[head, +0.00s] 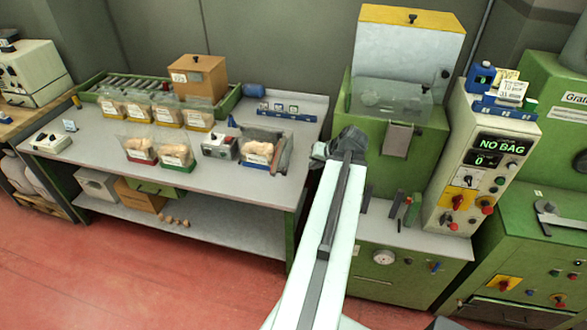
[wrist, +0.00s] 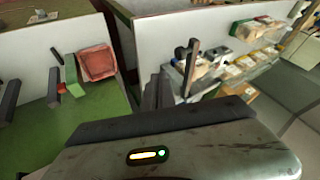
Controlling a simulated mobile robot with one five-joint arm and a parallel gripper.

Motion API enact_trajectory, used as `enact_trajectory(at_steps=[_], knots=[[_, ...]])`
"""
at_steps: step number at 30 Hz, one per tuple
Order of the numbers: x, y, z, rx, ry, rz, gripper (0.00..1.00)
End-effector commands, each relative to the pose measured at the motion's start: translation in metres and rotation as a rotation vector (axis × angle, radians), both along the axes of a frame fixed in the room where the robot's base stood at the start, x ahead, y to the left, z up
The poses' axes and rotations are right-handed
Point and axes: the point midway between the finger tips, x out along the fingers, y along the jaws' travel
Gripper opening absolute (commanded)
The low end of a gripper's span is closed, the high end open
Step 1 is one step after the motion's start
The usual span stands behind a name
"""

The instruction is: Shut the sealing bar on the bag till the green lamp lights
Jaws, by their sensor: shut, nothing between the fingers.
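The sealer is on the grey workbench, with a grey box (head: 219,147) that has a small red part on top. A clear bag of corks (head: 258,150) stands just right of the box. The dark sealing bar (head: 281,157) is at the bag's right side; in the wrist view the bar (wrist: 191,65) stands up, apart from the bag. I cannot make out a lit green lamp on the sealer. My gripper (head: 345,143) is shut and empty, right of the bench's end and apart from the bar. Its dark fingers (wrist: 158,92) also show in the wrist view.
Several cork bags (head: 165,113) stand on the workbench (head: 100,150), left of the sealer. A brown box (head: 197,77) and a roller track are behind. A green machine (head: 365,135) and a control panel (head: 490,160) reading "NO BAG" stand to the right. Loose corks lie on the lower shelf.

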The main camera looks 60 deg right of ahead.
Motion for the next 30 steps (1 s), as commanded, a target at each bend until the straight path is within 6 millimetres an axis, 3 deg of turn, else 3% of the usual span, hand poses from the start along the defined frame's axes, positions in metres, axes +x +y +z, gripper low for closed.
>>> enact_trajectory(at_steps=[5,20,21,30], knots=[[0.003,-0.002,-0.007,-0.001,0.0,0.0,0.0],[0.06,-0.021,-0.093,0.0,0.001,0.001,0.0],[0.068,-0.016,-0.083,-0.001,0.0,0.003,0.0],[0.094,-0.006,-0.081,0.0,0.001,0.0,0.0]])
